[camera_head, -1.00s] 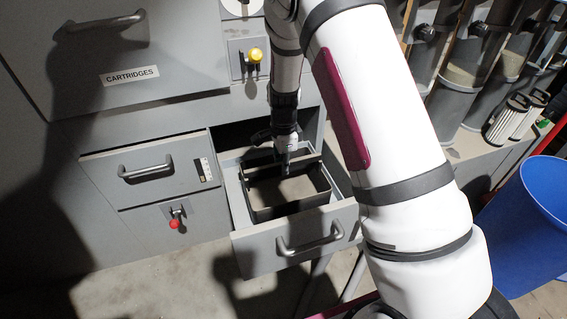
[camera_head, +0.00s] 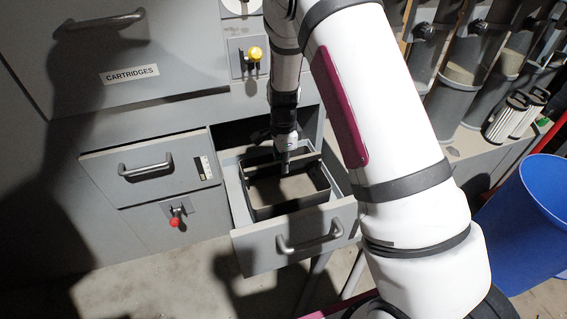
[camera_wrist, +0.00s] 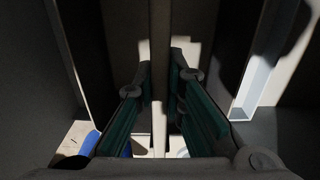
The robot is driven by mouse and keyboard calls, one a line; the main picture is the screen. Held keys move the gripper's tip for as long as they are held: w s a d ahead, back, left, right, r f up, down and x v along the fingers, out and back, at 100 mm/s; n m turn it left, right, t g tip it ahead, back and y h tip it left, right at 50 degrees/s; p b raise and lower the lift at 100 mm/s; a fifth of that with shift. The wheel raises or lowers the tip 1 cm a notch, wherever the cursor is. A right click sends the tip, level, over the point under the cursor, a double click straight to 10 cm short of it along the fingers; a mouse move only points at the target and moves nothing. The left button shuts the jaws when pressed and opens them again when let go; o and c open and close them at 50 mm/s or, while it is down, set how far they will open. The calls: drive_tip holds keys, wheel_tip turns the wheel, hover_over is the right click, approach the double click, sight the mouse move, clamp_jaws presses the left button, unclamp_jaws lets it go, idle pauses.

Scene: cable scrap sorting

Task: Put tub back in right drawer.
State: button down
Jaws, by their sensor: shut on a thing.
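The tub (camera_head: 262,212) is a dark, open, rectangular container. In the head view it sits inside the open right drawer (camera_head: 295,249), with its rim showing above the drawer's sides. My gripper (camera_head: 284,168) points down at the tub's far part and is shut on a tub wall. In the wrist view the two green-padded fingers (camera_wrist: 160,100) stand on either side of a thin upright wall of the tub (camera_wrist: 160,40). Whether the tub's underside rests on the drawer floor is hidden.
A shut drawer (camera_head: 150,172) with a bar handle is to the left, above a red knob (camera_head: 175,222). A yellow knob (camera_head: 254,55) and the CARTRIDGES drawer (camera_head: 140,60) are above. A blue bin (camera_head: 525,225) stands at the right.

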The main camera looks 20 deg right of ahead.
drive_tip(key=c, duration=1.6)
unclamp_jaws()
